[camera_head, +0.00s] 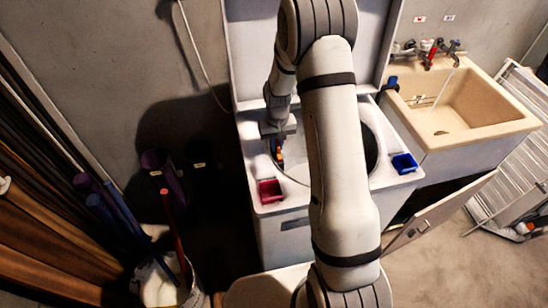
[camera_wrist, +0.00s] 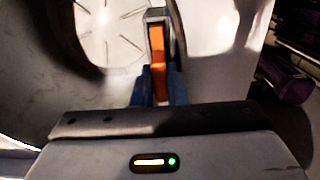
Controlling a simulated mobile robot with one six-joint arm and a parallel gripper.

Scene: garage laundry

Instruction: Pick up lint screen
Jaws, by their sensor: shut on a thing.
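The lint screen (camera_wrist: 157,62) shows in the wrist view as an upright orange strip in a grey frame. My gripper (camera_wrist: 159,90) is shut on it, with a blue finger on each side of its lower part. In the head view my gripper (camera_head: 278,143) points down at the left side of the round opening of the white washer (camera_head: 290,222). A small orange part of the lint screen (camera_head: 280,155) shows below it there. My arm hides much of the opening. I cannot tell whether the screen is clear of the washer.
A red tray (camera_head: 270,191) and a blue tray (camera_head: 404,163) sit on the washer's front corners. The raised lid (camera_head: 251,60) stands behind. A beige sink (camera_head: 465,105) is at right, with an open cabinet door (camera_head: 440,212) below. A bucket (camera_head: 165,285) with poles stands at lower left.

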